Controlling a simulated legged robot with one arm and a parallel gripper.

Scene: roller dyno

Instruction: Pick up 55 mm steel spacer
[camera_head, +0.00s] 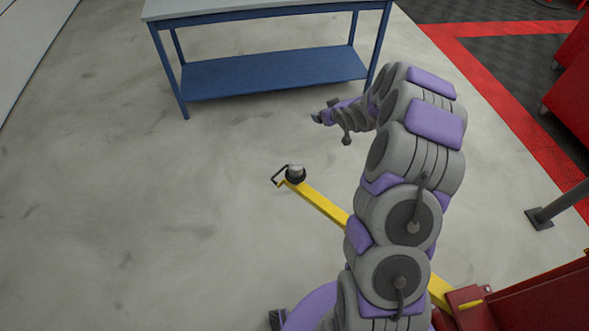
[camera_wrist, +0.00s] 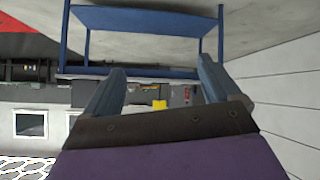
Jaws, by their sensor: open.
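A small silver cylinder (camera_head: 296,170), which looks like the steel spacer, stands upright on a round black pad (camera_head: 295,179) at the end of a yellow arm (camera_head: 322,206) low over the floor. My gripper (camera_head: 316,118) is beyond and above it in the head view, up and to the right in the picture, and apart from it. In the wrist view, my gripper (camera_wrist: 160,65) has its two blue-grey fingers spread wide with nothing between them. The spacer cannot be made out in the wrist view.
A blue workbench (camera_head: 270,75) with a lower shelf stands behind my gripper; a blue frame (camera_wrist: 145,20) also shows in the wrist view. A red cabinet (camera_head: 570,70) and a dark post base (camera_head: 540,218) are at right. The floor (camera_head: 130,200) at left is clear.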

